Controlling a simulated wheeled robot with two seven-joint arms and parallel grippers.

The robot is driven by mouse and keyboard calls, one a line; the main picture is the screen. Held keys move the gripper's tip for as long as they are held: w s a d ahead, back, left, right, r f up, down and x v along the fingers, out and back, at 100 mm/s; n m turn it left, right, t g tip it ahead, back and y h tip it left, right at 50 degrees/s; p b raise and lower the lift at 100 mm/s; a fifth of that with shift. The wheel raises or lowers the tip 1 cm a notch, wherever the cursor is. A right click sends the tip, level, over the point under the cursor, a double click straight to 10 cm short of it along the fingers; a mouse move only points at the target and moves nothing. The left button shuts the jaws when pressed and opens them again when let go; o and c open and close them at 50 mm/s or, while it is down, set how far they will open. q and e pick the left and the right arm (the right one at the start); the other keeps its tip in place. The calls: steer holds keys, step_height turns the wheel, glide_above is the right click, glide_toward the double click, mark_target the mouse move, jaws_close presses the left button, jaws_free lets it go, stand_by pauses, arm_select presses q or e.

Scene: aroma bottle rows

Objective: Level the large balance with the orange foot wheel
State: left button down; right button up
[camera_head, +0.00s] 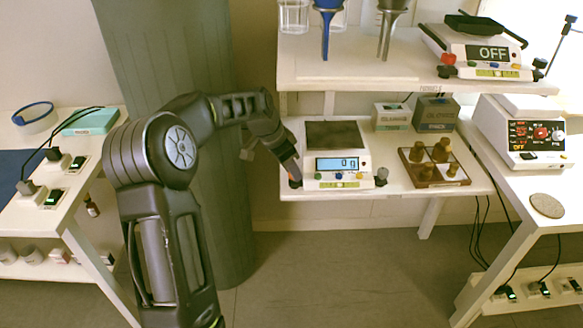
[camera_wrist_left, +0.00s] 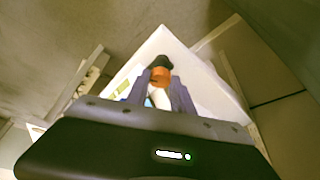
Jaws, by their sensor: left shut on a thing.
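A white balance (camera_head: 337,185) with a dark pan and a lit display reading 0 g stands on the middle bench. Its white body also shows in the left wrist view (camera_wrist_left: 138,68). My left gripper (camera_head: 295,172) reaches down at the balance's left front corner. In the left wrist view its two fingers (camera_wrist_left: 161,88) are closed around the orange foot wheel (camera_wrist_left: 160,75), with a dark part just beyond it. In the head view the fingers mostly hide this wheel. A grey foot wheel (camera_head: 381,176) shows at the right front corner. My right gripper is not in view.
A wooden tray (camera_head: 433,182) with brass weights stands right of the balance, with two small boxes (camera_head: 392,116) behind. Another balance (camera_head: 478,50), reading OFF, stands on the shelf above. A white device (camera_head: 520,130) is at right. The floor in front is clear.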

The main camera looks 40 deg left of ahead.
arm_select(q)
steer(key=c, duration=1.1)
jaws_free()
steer(key=shift+r, duration=0.1)
steer(key=v, duration=0.7)
steer(key=shift+s+r+p, duration=0.2)
steer(key=shift+r+p, duration=0.05)
steer(key=shift+p, duration=0.1)
